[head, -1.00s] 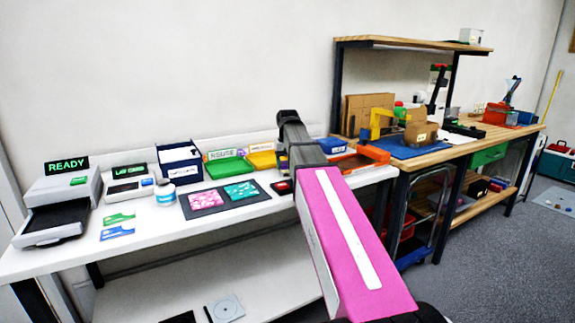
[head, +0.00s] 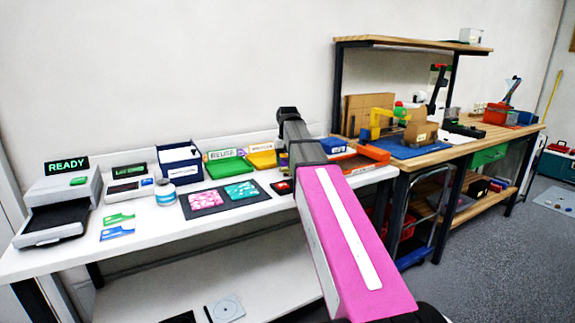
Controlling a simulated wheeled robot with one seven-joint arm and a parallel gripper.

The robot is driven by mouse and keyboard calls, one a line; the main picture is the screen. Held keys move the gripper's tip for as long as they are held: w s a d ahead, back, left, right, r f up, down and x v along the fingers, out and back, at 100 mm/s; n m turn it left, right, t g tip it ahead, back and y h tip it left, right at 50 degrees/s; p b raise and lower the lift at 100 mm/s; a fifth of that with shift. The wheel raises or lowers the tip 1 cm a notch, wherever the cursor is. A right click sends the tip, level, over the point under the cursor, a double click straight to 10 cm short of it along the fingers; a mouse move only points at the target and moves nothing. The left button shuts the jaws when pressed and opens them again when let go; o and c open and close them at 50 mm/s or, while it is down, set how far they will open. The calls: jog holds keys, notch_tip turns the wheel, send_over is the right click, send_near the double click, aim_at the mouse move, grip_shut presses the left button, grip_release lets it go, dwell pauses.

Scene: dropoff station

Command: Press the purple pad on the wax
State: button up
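My pink arm reaches from the bottom right over the white table, with its dark end (head: 288,115) above the table's back edge. The fingers of my gripper are hidden or too small to make out, so its opening and any load cannot be told. I cannot make out a purple pad. A small black item with a red top (head: 281,187) lies on the table just left of my arm; whether it is the wax I cannot tell. A dark mat (head: 222,200) beside it carries a pink patterned square (head: 206,199) and a teal patterned square (head: 241,191).
A grey printer (head: 62,205) is at the left. The front table edge is mostly clear. A wooden workbench (head: 440,150) stands right.

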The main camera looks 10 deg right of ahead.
jog(key=shift+r, duration=2.9)
